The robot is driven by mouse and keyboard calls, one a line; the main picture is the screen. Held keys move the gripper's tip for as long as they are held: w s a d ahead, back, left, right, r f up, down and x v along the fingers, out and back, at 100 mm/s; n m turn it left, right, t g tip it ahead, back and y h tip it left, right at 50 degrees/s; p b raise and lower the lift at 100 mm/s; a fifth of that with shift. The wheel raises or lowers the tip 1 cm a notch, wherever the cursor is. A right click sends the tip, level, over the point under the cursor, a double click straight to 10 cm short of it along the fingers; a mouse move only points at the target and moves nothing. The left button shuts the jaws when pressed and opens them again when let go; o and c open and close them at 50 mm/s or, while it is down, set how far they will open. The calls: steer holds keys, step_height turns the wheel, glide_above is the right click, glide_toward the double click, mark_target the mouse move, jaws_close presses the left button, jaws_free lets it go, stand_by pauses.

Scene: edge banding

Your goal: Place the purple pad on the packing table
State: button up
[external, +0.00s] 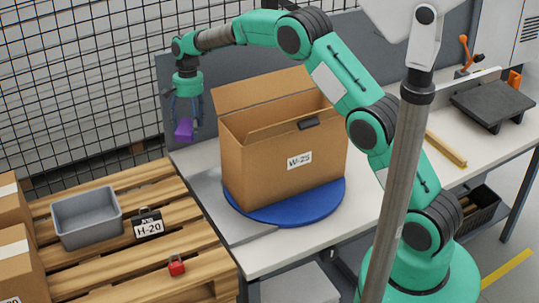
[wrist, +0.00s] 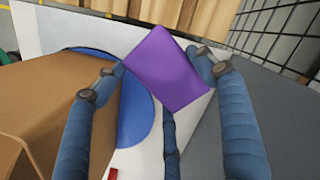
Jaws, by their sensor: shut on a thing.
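The purple pad (external: 183,131) is held in the air by my gripper (external: 187,119), left of the large open carton. In the wrist view the pad (wrist: 166,68) is tilted, with my blue fingers (wrist: 160,78) around it; the exact contact is hard to see. The packing table (external: 198,156) has a white top, and the pad is above its back left part. In the wrist view, white table surface (wrist: 58,33) shows below and beyond the pad.
A grey panel (external: 230,67) rises behind. A wooden pallet (external: 190,258) at left holds a grey bin (external: 86,222), an H-20 tag (external: 148,228) and a red padlock-like item (external: 176,266).

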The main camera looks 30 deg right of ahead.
steer(key=s+a+f+m+p, duration=0.1)
steer(key=s+a+m, duration=0.1)
steer(key=s+a, duration=0.35)
steer(key=s+a+f+m+p, duration=0.1)
steer(key=s+a+m, duration=0.1)
steer(key=a, duration=0.7)
steer(key=s+a+f+m+p, duration=0.1)
steer(key=s+a+m, duration=0.1)
steer(key=s+a, duration=0.35)
steer(key=m+t+p, duration=0.1)
steer(key=m+p, duration=0.2)
steer(key=m, duration=0.2)
glide_above(120, 256)
steer(key=f, duration=0.3)
steer(key=shift+d+y, duration=0.25)
steer(key=shift+y, duration=0.15)
steer(key=shift+f, duration=0.15)
steer(key=shift+f+b, duration=0.35)
steer(key=shift+f, duration=2.65)
steer(key=shift+f, duration=0.1)
steer(key=shift+f, duration=1.8)
steer(key=shift+f, duration=0.1)
